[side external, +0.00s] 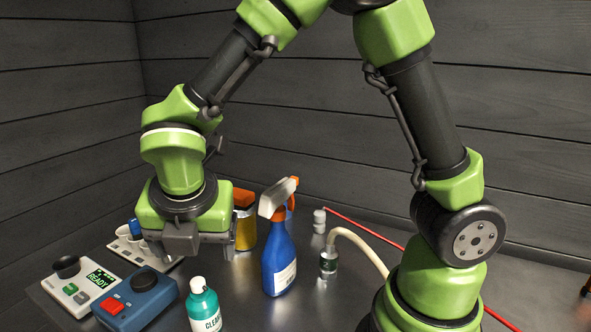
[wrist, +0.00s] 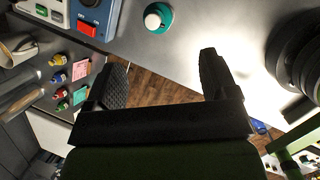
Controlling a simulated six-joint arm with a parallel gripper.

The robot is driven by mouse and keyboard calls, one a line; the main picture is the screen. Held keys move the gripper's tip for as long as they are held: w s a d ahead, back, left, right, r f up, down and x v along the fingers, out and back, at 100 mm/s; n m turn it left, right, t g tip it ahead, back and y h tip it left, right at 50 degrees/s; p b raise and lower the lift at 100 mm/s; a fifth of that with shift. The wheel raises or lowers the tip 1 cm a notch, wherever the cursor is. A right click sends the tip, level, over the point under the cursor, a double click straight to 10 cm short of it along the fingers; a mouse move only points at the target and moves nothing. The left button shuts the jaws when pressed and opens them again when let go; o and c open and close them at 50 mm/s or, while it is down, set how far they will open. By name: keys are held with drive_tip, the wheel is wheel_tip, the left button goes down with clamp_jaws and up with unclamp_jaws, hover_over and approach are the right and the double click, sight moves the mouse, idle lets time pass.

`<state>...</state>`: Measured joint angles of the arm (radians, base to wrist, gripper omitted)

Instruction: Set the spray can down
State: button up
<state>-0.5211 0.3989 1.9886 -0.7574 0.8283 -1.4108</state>
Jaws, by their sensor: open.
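A yellow can with an orange top (side external: 246,228), which looks like the spray can, stands upright on the metal table in the side external view. My gripper (side external: 205,247) is just left of it and partly in front, hiding part of the can. Whether they touch I cannot tell. The jaws are apart, and in the wrist view nothing shows between the fingers (wrist: 162,72). I do not make out the can in the wrist view.
A blue trigger spray bottle (side external: 279,262) stands right of the can. A teal bottle (side external: 203,306), also in the wrist view (wrist: 158,17), stands in front. A blue control box (side external: 146,304), a grey READY device (side external: 75,288) and a white rack (side external: 160,262) crowd the left.

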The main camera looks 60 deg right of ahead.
drive_tip(key=s+d+r+m+t+y, duration=0.2)
drive_tip(key=s+r+m, duration=0.4)
drive_tip(key=m, duration=0.8)
drive_tip(key=s+d+r+m+t+y, duration=0.2)
drive_tip(key=s+d+r+m, duration=0.3)
drive_tip(key=m, duration=0.9)
drive_tip(key=shift+s+r+m+y, duration=0.3)
drive_tip(key=shift+s+r+y, duration=0.15)
drive_tip(key=shift+s, duration=1.2)
drive_tip(key=shift+d, duration=0.1)
